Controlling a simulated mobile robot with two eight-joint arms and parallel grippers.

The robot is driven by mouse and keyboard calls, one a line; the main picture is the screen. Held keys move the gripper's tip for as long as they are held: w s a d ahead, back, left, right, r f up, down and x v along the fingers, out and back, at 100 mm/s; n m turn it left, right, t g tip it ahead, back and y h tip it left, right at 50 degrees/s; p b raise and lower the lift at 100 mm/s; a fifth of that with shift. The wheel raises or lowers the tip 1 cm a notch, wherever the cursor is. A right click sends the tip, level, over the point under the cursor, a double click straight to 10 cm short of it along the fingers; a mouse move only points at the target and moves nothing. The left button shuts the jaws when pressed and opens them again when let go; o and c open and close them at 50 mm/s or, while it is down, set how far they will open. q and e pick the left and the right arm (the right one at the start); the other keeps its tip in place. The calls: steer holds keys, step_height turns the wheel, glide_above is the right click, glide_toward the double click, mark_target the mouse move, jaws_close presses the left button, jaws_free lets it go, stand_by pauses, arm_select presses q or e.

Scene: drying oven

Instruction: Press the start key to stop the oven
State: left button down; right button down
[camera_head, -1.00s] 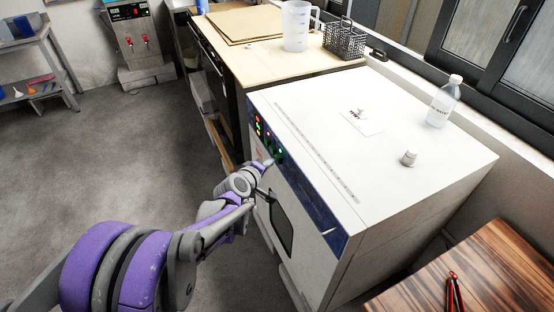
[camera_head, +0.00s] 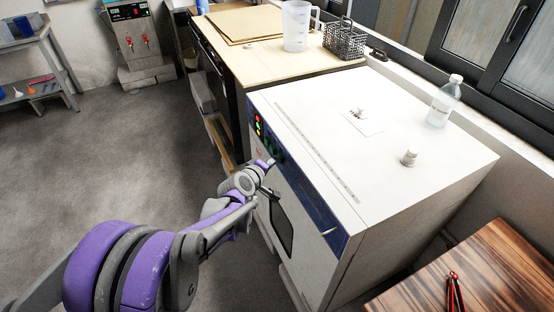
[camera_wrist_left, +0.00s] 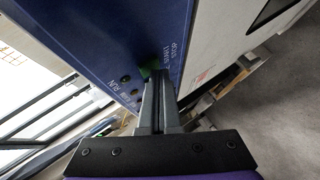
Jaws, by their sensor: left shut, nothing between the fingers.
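The drying oven (camera_head: 400,130) is a large white box with a blue control strip (camera_head: 310,200) along the top of its front. Lit red and green displays (camera_head: 258,125) show on the strip. My left gripper (camera_head: 271,163) is shut and empty, with its tips at the strip just below the displays. In the left wrist view the shut fingers (camera_wrist_left: 157,85) point at the blue panel (camera_wrist_left: 95,35). A green key (camera_wrist_left: 149,67) shows right at the fingertips, partly hidden by them; I cannot tell whether they touch. My right gripper is not in view.
A bottle (camera_head: 443,101), a small grey cap-like knob (camera_head: 409,158) and a paper sheet (camera_head: 362,122) are on the oven top. A wooden bench (camera_head: 262,66) with a jug (camera_head: 297,27) stands behind. A dark wooden table (camera_head: 500,268) is at lower right. The floor at left is clear.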

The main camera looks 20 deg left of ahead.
arm_select(q)
steer(key=shift+w+d, duration=0.15)
stand_by(0.5)
steer(key=shift+s+a, duration=0.8)
steer(key=shift+s, duration=0.15)
steer(key=shift+s+a+p, duration=0.6)
steer(key=shift+s+a, duration=1.05)
steer(key=shift+s, duration=0.25)
steer(key=shift+d, duration=0.1)
